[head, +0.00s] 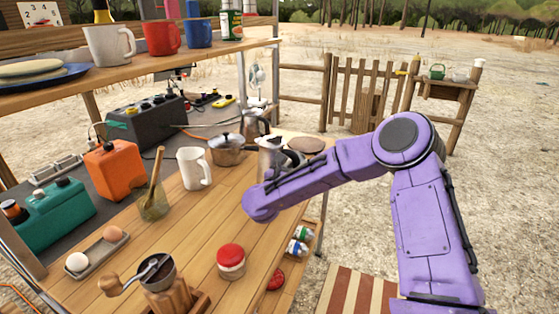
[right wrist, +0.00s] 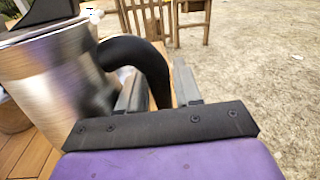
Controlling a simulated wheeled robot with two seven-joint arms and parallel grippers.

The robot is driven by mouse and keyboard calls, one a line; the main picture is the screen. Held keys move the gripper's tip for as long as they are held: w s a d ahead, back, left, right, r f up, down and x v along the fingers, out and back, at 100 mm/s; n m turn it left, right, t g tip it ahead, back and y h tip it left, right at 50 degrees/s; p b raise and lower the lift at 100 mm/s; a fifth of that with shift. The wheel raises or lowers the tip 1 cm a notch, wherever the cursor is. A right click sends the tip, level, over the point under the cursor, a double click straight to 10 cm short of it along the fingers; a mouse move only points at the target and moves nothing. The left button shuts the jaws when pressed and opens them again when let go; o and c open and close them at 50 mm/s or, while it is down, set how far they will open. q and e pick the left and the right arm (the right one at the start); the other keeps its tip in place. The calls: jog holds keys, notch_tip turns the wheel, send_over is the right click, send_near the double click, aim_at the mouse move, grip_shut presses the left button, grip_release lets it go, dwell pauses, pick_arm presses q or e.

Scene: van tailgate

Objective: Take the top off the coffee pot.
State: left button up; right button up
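The coffee pot (head: 270,155) is a shiny metal pot standing towards the far right end of the wooden counter, partly hidden behind my right arm. In the right wrist view the pot (right wrist: 50,85) fills the left side. Its dark top (right wrist: 45,12) is cut off by the picture edge and sits on the pot. Its curved black handle (right wrist: 150,62) reaches down towards my right gripper (right wrist: 158,70). The two fingers are apart, with part of the handle showing between them. I cannot tell whether they touch it. In the head view the fingers are mostly hidden. My left gripper is out of view.
A lidded saucepan (head: 228,150), a kettle (head: 256,122) and a white mug (head: 194,168) stand left of the pot. A red-lidded jar (head: 231,262) and a coffee grinder (head: 158,272) are nearer. A shelf (head: 140,68) overhangs the left. The counter's middle is clear.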

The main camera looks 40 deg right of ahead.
grip_shut()
jog(key=shift+r, duration=0.15)
jog(key=shift+w+r, duration=0.1)
jog(key=shift+r, duration=0.4)
jog(key=s+a+r+b, duration=0.2)
jog(key=s+a+r, duration=0.1)
jog(key=a+r, duration=0.8)
jog(key=a, duration=0.2)
jog(key=shift+s+a+r, duration=0.3)
jog(key=shift+s+r, duration=0.05)
jog(key=shift+r, duration=0.05)
jog(key=shift+b, duration=0.3)
